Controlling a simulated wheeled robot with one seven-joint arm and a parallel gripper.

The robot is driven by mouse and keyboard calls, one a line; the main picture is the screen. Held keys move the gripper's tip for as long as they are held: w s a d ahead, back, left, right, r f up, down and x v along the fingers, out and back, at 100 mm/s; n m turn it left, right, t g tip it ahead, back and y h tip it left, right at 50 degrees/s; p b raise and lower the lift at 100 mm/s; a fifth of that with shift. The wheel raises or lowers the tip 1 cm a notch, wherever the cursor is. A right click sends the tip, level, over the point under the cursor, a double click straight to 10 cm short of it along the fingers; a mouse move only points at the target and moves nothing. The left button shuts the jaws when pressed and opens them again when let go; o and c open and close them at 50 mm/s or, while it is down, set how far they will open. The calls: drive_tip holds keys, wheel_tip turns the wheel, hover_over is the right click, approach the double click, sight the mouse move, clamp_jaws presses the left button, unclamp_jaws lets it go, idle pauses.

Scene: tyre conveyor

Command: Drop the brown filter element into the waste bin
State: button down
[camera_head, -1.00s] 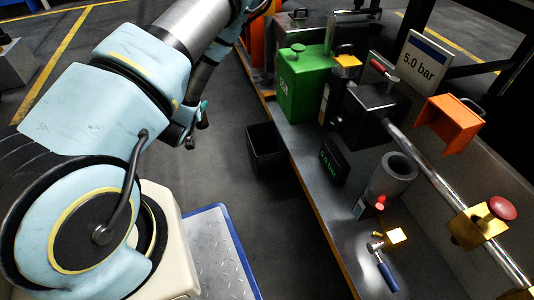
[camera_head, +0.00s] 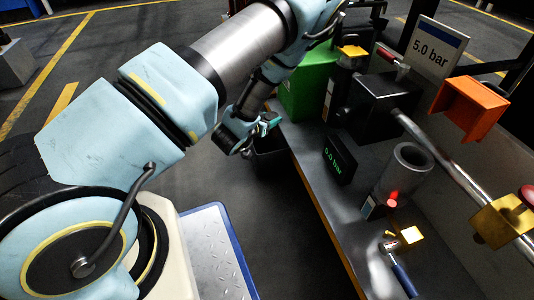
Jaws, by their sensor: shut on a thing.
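The waste bin (camera_head: 268,164) is a dark open box on the floor against the left edge of the bench. My arm comes across from the left and partly covers it. My gripper (camera_head: 268,124) is over the bin's rim area in the picture, with its teal fingers towards the bench. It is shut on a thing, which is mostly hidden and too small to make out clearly. I see no brown filter element lying anywhere else. I cannot tell the gripper's height above the bin.
The bench (camera_head: 318,192) holds a green canister (camera_head: 305,92), a dark display (camera_head: 339,159), a grey cylinder (camera_head: 405,172) and a blue-handled hammer (camera_head: 402,278). An orange bracket (camera_head: 470,103) and a "5.0 bar" sign (camera_head: 434,48) stand behind. The floor left of the bin is clear.

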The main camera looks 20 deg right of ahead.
wheel_tip(320, 180, down, 4)
drive_tip(key=shift+r+b, duration=0.25)
drive_tip(key=shift+b, duration=0.9)
drive_tip(key=shift+c, duration=0.8)
unclamp_jaws()
drive_tip(key=p+v, duration=0.4)
drive_tip(key=v, duration=0.5)
drive_tip(key=shift+a+r, duration=0.15)
drive_tip(key=shift+r, duration=0.1)
drive_tip(key=shift+s+a+r+p, duration=0.2)
drive_tip(key=shift+s+a+p, duration=0.1)
drive_tip(key=shift+s+a, duration=0.25)
